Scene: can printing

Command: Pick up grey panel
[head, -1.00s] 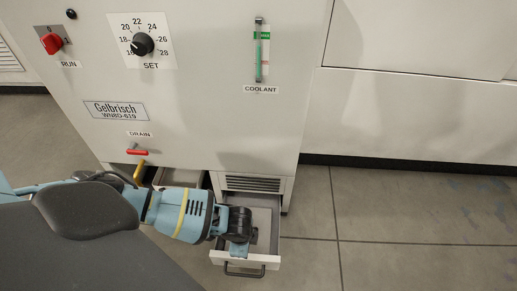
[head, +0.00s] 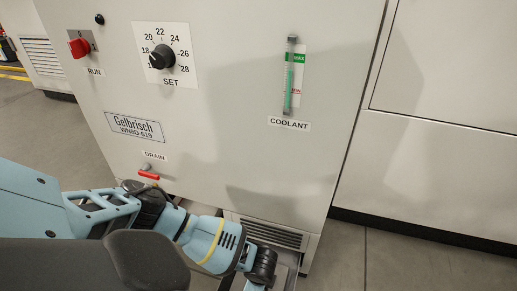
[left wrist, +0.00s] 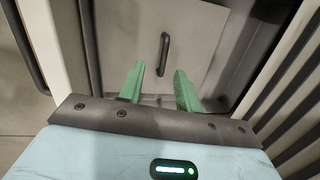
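The grey panel (left wrist: 125,35) is a flat light-grey plate with a dark upright handle (left wrist: 164,54) in its middle. It lies inside the pulled-out drawer (left wrist: 85,35), seen in the left wrist view. My left gripper (left wrist: 160,80) has two green fingers, which are apart with nothing between them. They point at the panel, just short of the handle; whether they touch the panel I cannot tell. In the head view my left arm reaches down to the drawer (head: 290,280), and its fingers are cut off by the bottom edge. My right gripper is not in view.
The machine's front (head: 230,110) rises right above the drawer. A red drain lever (head: 148,175) sits close above my left arm. A vent grille (head: 275,235) is above the drawer. The floor (head: 420,260) to the right is clear.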

